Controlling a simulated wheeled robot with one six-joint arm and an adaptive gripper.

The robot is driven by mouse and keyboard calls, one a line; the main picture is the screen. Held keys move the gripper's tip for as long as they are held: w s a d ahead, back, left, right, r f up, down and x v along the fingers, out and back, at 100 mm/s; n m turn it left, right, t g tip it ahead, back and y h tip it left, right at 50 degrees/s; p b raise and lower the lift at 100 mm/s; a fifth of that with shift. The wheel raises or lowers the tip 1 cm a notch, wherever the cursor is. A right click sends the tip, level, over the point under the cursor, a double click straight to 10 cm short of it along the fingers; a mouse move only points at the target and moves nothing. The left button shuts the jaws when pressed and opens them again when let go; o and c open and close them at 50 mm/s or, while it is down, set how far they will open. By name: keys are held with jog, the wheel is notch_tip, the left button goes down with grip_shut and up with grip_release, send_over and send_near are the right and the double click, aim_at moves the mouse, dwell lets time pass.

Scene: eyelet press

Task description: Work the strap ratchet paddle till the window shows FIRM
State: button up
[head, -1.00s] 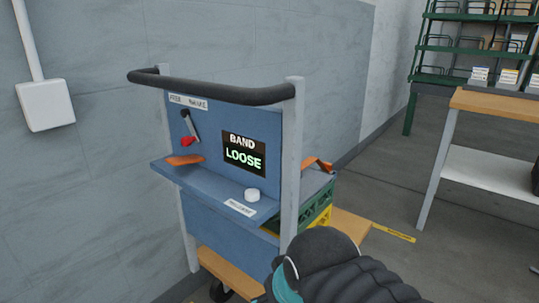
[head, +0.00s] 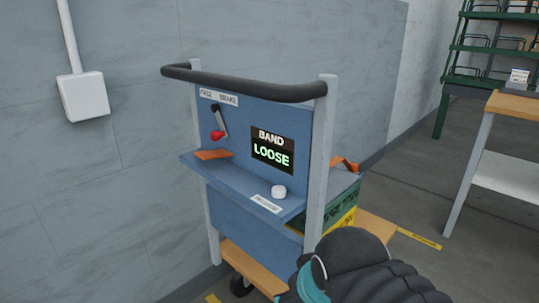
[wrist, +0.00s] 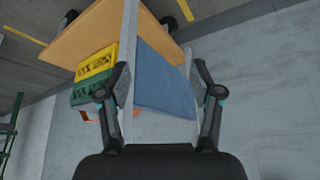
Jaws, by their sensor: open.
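The blue cart panel (head: 245,175) has a window (head: 272,151) that reads BAND LOOSE. A lever with a red knob (head: 217,135) hangs on the panel under a label whose first word is unclear. A flat orange piece (head: 213,154) lies at the back of the blue shelf; I cannot tell whether it is the paddle or the strap. An orange strap (head: 346,163) shows at the cart's right side. My gripper (wrist: 160,68) is open in the wrist view, its fingers either side of the cart's grey post and blue panel. I see no contact.
A white round knob (head: 279,191) sits on the shelf near a label. A black handle bar (head: 240,84) tops the cart. Green and yellow crates (head: 335,212) stand on its wooden deck. A grey wall (head: 110,190) is close on the left; a table (head: 500,150) stands right.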

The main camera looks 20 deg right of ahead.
grip_shut()
dwell(1.2)
